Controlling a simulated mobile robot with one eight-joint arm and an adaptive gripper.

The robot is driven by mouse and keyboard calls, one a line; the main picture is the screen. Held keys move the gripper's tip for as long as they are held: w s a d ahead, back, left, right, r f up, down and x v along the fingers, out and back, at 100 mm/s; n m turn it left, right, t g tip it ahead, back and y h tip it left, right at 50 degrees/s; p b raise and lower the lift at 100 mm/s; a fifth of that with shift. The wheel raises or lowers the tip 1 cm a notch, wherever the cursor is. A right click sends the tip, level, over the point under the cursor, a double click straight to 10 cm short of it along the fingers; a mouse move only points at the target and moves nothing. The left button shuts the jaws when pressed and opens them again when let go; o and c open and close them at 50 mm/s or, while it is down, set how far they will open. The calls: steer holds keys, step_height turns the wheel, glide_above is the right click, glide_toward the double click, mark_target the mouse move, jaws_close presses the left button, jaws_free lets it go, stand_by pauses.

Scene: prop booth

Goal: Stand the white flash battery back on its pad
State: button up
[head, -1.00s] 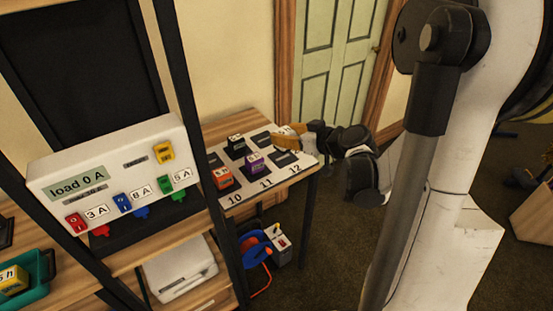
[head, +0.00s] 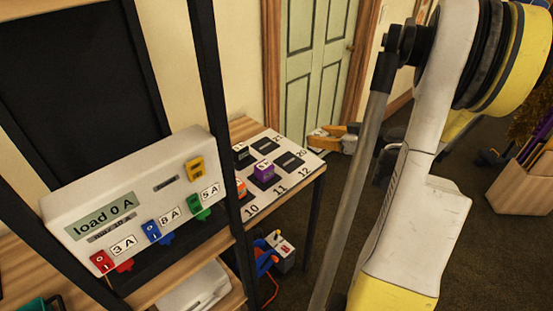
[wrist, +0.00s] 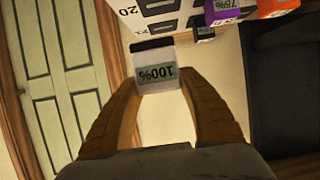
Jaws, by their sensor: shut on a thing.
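The white flash battery (wrist: 158,60), marked 100%, sits between the orange fingers of my gripper (wrist: 160,88) in the wrist view. The fingers are shut on its sides; its label reads upside down there. In the head view my gripper (head: 335,137) is just past the far right edge of the white numbered board (head: 313,160), and the battery is too small to make out surely. Dark pads lie on the board, among them a bare one (head: 291,161) above number 12. Whether the battery is level with the board cannot be told.
A purple battery (head: 263,171), an orange one (head: 241,188) and a dark one (head: 241,155) stand on the board. A dark shelf post (head: 216,110) and a white load meter (head: 125,205) stand nearer. Open floor lies right of the table.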

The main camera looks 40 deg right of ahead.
steer(key=w+a+f+b, duration=0.1)
steer(key=w+f, duration=0.1)
steer(key=w, duration=0.1)
steer(key=w+a+f+b, duration=0.1)
steer(key=w+f, duration=0.1)
steer(key=w, duration=0.1)
steer(key=w+f+b, duration=0.1)
steer(key=w+f, duration=0.1)
steer(key=w, duration=0.2)
steer(key=shift+a+f+b, duration=0.4)
steer(key=shift+f+b, duration=1.05)
steer(key=shift+f, duration=0.85)
steer(key=shift+f, duration=0.2)
steer(key=o, duration=1.3)
steer(key=shift+o, duration=0.2)
steer(key=shift+r, duration=0.1)
